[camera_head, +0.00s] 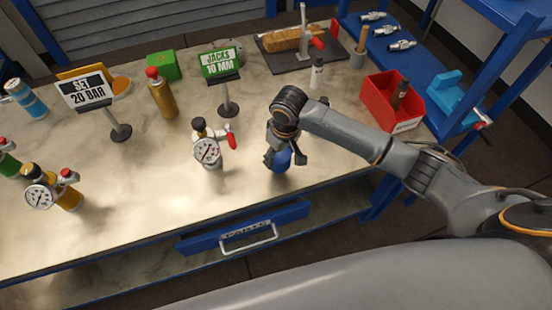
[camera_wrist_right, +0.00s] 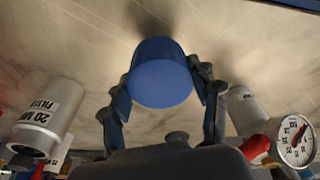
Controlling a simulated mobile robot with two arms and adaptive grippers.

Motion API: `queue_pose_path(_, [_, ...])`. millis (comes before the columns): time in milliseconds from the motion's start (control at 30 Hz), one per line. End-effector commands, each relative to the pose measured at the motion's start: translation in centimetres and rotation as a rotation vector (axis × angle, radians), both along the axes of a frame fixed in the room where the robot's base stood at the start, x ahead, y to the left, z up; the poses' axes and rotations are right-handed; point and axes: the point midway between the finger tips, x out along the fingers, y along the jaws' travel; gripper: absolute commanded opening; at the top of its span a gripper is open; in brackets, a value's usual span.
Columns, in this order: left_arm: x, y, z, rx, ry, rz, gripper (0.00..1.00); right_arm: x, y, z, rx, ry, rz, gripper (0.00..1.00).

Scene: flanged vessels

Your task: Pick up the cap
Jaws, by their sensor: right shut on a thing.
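The blue cap (camera_head: 281,161) is a short plain cylinder near the front edge of the bench. My right gripper (camera_head: 284,157) reaches down over it, with its fingers on either side. In the right wrist view the cap (camera_wrist_right: 160,82) sits between the two fingers of the gripper (camera_wrist_right: 163,92), which are shut on its sides. Its round flat end faces the camera. A dark shadow lies on the bench by it; I cannot tell how far the cap is from the surface. My left gripper is not in view.
A gauge vessel (camera_head: 208,150) with a red handle stands close left of the gripper. A red bin (camera_head: 392,103) stands to the right. The "JACKS 10 MM" sign (camera_head: 221,62) and a white bottle (camera_head: 317,73) stand behind.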

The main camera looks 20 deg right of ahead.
Motion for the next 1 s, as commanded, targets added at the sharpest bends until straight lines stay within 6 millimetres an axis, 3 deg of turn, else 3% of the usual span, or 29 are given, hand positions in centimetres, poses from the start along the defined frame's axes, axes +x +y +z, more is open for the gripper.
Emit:
queue_pose_path(200, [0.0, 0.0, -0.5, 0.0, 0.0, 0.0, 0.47, -3.7, -1.7, 4.6, -0.001, -0.005, 0.002, 0.34])
queue_pose_path(500, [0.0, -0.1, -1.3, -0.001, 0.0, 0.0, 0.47, -9.2, -4.1, 7.0, -0.002, -0.001, 0.001, 0.34])
queue_pose_path(700, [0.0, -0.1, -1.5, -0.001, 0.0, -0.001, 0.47, -11.0, -4.8, 8.0, 0.0, -0.001, 0.0, 0.34])
queue_pose_path(1000, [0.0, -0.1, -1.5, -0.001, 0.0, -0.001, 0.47, -11.4, -4.9, 8.9, 0.002, -0.003, -0.023, 0.34])
